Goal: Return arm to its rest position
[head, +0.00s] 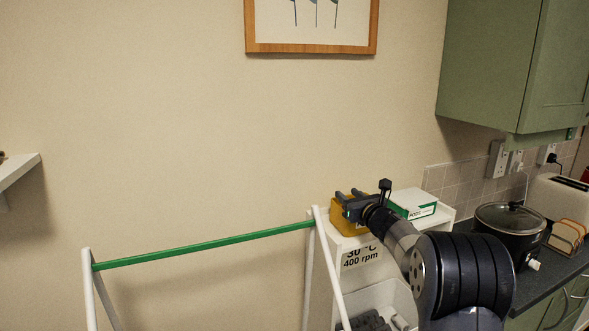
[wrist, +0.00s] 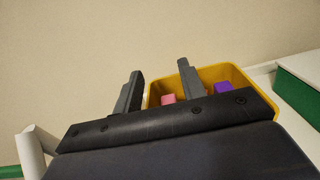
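In the wrist view the yellow bin (wrist: 236,72) holds a pink item (wrist: 168,99) and a purple item (wrist: 223,87). The arm reaches up and left from the lower right of the head view.
A green and white box (head: 414,204) stands right of the bin. A white rack with a green rail (head: 205,246) stands at left. A black slow cooker (head: 508,226), a toaster (head: 561,197) and a green cupboard (head: 500,65) are at right. A wall shelf (head: 18,170) is far left.

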